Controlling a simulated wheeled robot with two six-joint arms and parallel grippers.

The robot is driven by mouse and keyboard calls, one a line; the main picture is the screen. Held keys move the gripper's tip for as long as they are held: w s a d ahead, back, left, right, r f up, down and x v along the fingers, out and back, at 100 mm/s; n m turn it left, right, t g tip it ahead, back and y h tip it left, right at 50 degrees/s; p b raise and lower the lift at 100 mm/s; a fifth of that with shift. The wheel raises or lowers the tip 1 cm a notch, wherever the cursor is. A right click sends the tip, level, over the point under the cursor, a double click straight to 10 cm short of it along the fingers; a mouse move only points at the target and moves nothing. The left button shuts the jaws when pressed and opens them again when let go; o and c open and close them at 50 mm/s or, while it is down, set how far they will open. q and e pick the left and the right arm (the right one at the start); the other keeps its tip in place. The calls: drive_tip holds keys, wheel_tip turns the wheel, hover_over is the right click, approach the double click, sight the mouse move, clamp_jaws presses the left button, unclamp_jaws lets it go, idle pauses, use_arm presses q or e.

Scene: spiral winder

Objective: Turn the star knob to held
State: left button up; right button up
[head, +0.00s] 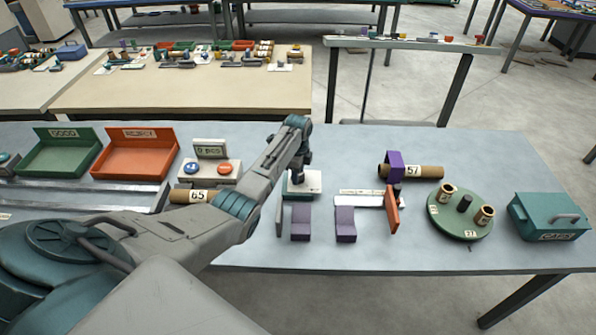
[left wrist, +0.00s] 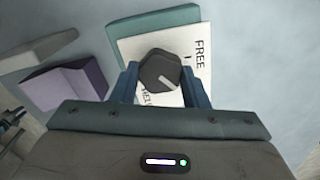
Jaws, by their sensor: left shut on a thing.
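The star knob (left wrist: 160,71) is dark and faceted with a pale pointer line on its top. It stands on a white plate (left wrist: 189,36) with a teal edge, marked FREE on the right and HEL..., partly covered, below the knob. My left gripper (left wrist: 160,85) is shut on the knob, one blue finger on each side. In the head view my left gripper (head: 298,178) reaches down to the small white and teal unit (head: 314,183); the knob is hidden there. The pale line slants between the two labels' sides; its exact setting is unclear. My right gripper is not in view.
Two purple blocks (head: 345,224) stand in front of the unit. To the right are a cardboard tube (head: 425,171) with a purple holder, an upright orange plate (head: 391,210), a green turntable (head: 445,221) and a teal box (head: 535,220). Green and orange trays stand at left.

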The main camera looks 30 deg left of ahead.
use_arm(q)
drive_tip(key=m, duration=0.3)
drive_tip(key=shift+w+r+m, duration=0.1)
drive_tip(key=shift+r+m, duration=0.05)
drive_tip(key=shift+m, duration=0.25)
drive_tip(key=m, duration=0.3)
drive_tip(key=shift+m+p, duration=0.3)
drive_tip(key=shift+p, duration=0.1)
drive_tip(key=m, duration=0.5)
drive_tip(key=shift+m, duration=0.3)
drive_tip(key=shift+w+m, duration=0.1)
drive_tip(key=shift+m, duration=0.2)
drive_tip(key=o, duration=1)
drive_tip(key=shift+c, duration=0.2)
